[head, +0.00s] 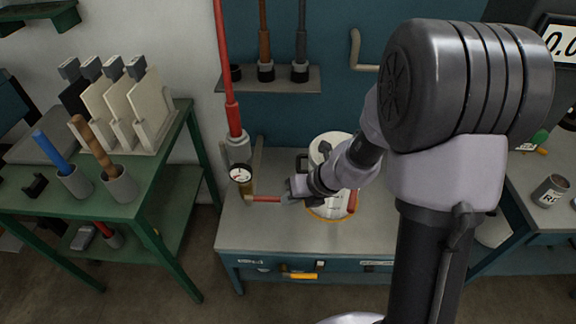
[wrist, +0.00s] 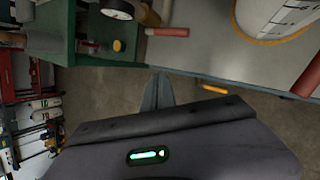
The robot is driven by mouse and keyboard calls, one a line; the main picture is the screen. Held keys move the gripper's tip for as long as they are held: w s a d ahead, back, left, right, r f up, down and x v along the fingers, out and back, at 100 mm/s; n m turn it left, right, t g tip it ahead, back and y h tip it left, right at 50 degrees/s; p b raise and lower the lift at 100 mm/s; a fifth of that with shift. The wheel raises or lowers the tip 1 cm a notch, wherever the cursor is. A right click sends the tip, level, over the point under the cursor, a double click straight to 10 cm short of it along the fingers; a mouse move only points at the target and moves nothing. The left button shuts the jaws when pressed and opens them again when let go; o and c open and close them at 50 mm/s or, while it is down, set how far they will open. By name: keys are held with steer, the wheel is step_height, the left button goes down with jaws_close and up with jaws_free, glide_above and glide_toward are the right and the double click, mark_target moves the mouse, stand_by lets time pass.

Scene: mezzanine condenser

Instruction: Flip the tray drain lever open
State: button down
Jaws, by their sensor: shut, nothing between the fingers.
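A red lever handle (head: 266,199) lies level on a brass fitting by the gauge, over the grey bench top; it also shows in the wrist view (wrist: 168,32). A yellow-orange handle (head: 300,275) sits low on the bench's front face and also shows in the wrist view (wrist: 214,89). I cannot read which one is the tray drain lever. My gripper (head: 287,199) appears near the red handle's right end in the head view. In the wrist view its fingers (wrist: 159,76) are together and empty, with floor behind them. I cannot tell whether they touch anything.
A white graduated cylinder (head: 326,205) stands on the bench (head: 232,236) behind my wrist, with a red bar (head: 352,201) beside it. A gauge (head: 240,174) and red-topped pipe (head: 232,118) stand left. A green table (head: 150,205) is farther left, with floor between.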

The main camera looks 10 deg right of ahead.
steer(key=s+d+f+m+g+h+p, duration=0.1)
steer(key=d+f+m+p, duration=0.3)
steer(key=f+m, duration=0.75)
steer(key=m+g+h, duration=0.1)
steer(key=m+g, duration=0.1)
steer(key=m, duration=0.8)
glide_above(305, 275)
steer(key=s+d, duration=0.3)
step_height(305, 275, down, 12)
steer(key=shift+w+d, duration=0.1)
steer(key=shift+d, duration=0.1)
steer(key=b+x, duration=0.2)
steer(key=x, duration=0.2)
steer(key=b+x, duration=0.2)
steer(key=x, duration=0.2)
steer(key=b+x, duration=0.1)
steer(key=x, duration=0.3)
steer(key=shift+d+f+b, duration=0.25)
steer(key=shift+f+b, duration=0.1)
steer(key=shift+b, duration=0.05)
steer(key=shift+w+f, duration=0.25)
steer(key=shift+f, duration=0.4)
